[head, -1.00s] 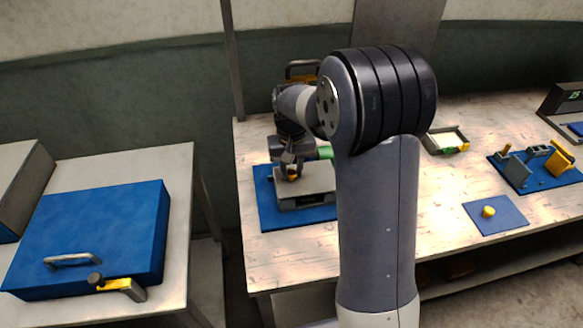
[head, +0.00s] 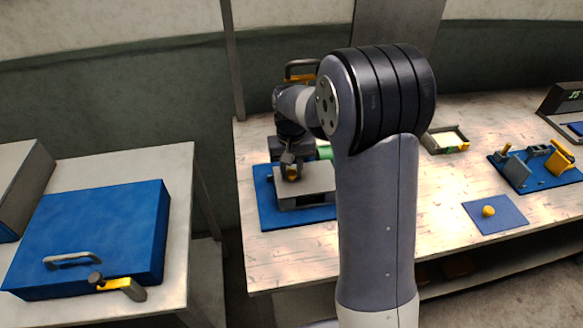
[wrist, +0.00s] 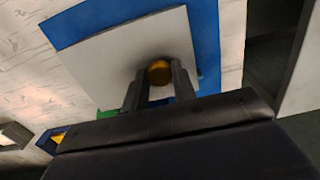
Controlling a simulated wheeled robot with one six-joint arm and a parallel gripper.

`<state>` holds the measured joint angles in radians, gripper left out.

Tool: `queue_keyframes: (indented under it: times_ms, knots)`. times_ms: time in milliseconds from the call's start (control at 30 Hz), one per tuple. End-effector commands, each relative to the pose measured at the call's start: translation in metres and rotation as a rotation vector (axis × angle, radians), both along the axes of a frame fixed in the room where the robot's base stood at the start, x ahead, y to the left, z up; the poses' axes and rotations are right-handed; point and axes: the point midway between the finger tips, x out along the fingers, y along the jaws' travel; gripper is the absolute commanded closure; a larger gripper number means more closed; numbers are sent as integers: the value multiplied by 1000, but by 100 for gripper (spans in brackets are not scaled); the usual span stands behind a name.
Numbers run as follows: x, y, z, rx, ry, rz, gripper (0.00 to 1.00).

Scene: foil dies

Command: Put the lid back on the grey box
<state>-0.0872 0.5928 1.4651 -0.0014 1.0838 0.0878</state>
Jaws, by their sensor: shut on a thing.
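The grey box (head: 303,202) stands on a blue mat (head: 265,209) at the left end of the wooden bench. Its light grey square lid (head: 318,181) lies over its top and looks level. My gripper (head: 291,172) is above the lid, shut on the lid's round yellow knob (wrist: 159,71). In the wrist view, the lid (wrist: 115,62) shows as a pale plate with a finger on each side of the knob, and my gripper (wrist: 159,80) hides its near edge. I cannot tell whether the lid is fully seated. My arm hides the right part of the box.
A green object (head: 324,152) is close behind the box. To the right are a grey tray (head: 446,140), a small blue mat (head: 507,218) with a yellow knob (head: 488,211), and a blue fixture board (head: 535,172). A blue case (head: 95,232) lies on the left table.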

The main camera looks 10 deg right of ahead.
Motion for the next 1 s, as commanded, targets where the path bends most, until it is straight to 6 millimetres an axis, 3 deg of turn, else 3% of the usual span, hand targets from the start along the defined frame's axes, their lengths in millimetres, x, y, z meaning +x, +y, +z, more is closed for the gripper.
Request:
queue_keyframes:
  times_ms: [867,900,1000]
  knots:
    - [0,0,-1,0,0,0,96]
    - [0,0,-1,0,0,0,71]
    - [0,0,-1,0,0,0,63]
